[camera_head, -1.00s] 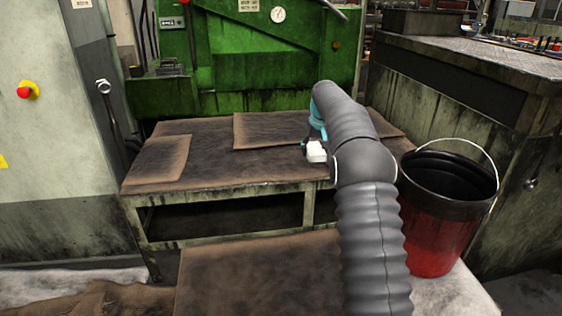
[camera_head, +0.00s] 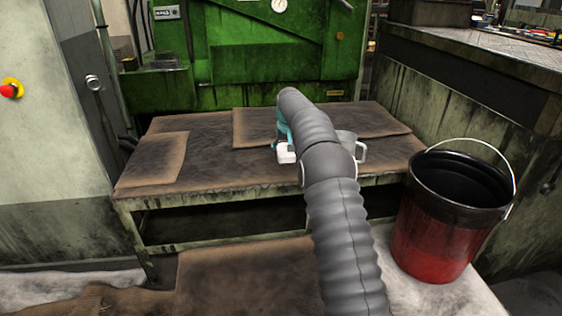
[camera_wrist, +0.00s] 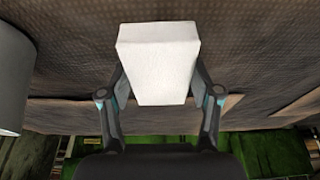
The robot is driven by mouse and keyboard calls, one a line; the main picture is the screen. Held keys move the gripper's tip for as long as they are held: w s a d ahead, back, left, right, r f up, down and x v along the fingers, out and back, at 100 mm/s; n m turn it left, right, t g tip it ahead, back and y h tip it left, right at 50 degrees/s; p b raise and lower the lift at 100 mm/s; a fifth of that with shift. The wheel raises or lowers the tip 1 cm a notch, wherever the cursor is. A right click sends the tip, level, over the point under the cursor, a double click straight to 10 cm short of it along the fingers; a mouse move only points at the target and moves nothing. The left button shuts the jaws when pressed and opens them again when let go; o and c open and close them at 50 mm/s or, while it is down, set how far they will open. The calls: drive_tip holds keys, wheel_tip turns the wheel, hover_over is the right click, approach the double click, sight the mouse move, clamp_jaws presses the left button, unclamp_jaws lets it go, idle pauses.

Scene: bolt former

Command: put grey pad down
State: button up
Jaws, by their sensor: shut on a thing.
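The grey pad, a pale, nearly white block (camera_wrist: 158,62), sits between the two fingers of my gripper (camera_wrist: 158,82) in the wrist view. My gripper is shut on it from both sides. In the head view the pad (camera_head: 286,153) shows just left of my arm, over the front middle of the worn brown-topped table (camera_head: 215,170). My gripper is mostly hidden behind my arm there. I cannot tell whether the pad touches the table top.
A grey mug (camera_head: 350,145) stands on the table just right of my arm; a grey cylinder (camera_wrist: 12,75) shows at the wrist view's left. Brown mats (camera_head: 155,160) lie on the table. A red-and-black bucket (camera_head: 450,215) stands front right. A green machine (camera_head: 240,60) stands behind.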

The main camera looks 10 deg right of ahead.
sight(281, 168)
drive_tip(key=shift+w+a+f, duration=0.3)
drive_tip(key=shift+a+f, duration=0.1)
drive_tip(key=shift+a, duration=0.25)
drive_tip(key=shift+a+f, duration=0.1)
drive_tip(key=shift+f, duration=1.9)
drive_tip(key=shift+f, duration=0.15)
drive_tip(key=o, duration=1.2)
drive_tip(key=v, duration=1.2)
drive_tip(key=shift+r, duration=0.25)
